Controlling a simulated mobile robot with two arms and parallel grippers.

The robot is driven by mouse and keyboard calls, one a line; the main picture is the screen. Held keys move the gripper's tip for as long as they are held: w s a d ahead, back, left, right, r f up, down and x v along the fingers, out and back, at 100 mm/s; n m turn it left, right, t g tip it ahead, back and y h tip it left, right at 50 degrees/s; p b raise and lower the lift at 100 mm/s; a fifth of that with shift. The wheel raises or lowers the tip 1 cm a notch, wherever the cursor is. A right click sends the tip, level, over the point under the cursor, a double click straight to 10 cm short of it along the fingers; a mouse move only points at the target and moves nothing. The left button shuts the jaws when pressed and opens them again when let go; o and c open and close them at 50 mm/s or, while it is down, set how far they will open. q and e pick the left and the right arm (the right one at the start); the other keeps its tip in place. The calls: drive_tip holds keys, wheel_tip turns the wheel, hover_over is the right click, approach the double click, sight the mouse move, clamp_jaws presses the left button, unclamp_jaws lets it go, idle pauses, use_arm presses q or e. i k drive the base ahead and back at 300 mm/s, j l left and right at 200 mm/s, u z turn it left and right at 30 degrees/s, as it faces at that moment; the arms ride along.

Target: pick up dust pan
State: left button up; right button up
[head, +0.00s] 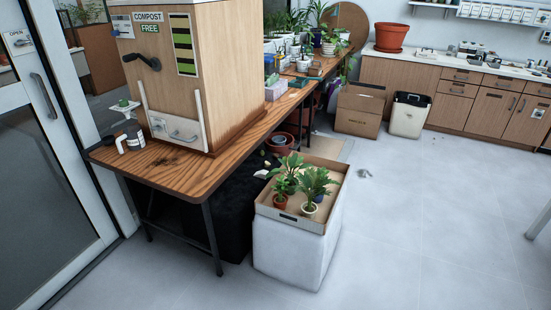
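No dust pan can be made out for certain. A small grey object (364,173) lies on the open floor right of the plant box; it is too small to tell what it is. A pale flat object (262,173) lies in the shade under the wooden table, partly hidden, and I cannot tell what it is either. Neither of my grippers is in view.
A wooden table (160,170) bears a compost cabinet (185,80). A shallow box of potted plants (290,218) sits on a white block (290,255) in front. A cardboard box (360,108) and bin (408,118) stand at the back. The floor at right is mostly clear.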

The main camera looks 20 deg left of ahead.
sight(300, 82)
drive_tip(key=i+l+z, duration=0.2)
drive_tip(key=i, duration=0.15)
drive_tip(key=i+l+z, duration=0.35)
drive_tip(key=i, duration=0.8)
drive_tip(key=i+l, duration=0.15)
drive_tip(key=i, duration=0.8)
drive_tip(key=i+u, duration=0.25)
drive_tip(key=i, duration=0.45)
drive_tip(key=i+u, duration=0.2)
drive_tip(key=i, duration=0.5)
drive_tip(key=i+l+u, duration=0.25)
drive_tip(key=i, duration=0.4)
drive_tip(key=i+j, duration=0.3)
drive_tip(key=i, duration=0.25)
drive_tip(key=i+j+z, duration=0.1)
drive_tip(key=i+j, duration=0.15)
drive_tip(key=i, duration=0.25)
drive_tip(key=i+j+z, duration=0.1)
drive_tip(key=i+j, duration=0.25)
drive_tip(key=i, duration=0.15)
drive_tip(key=u, duration=2.55)
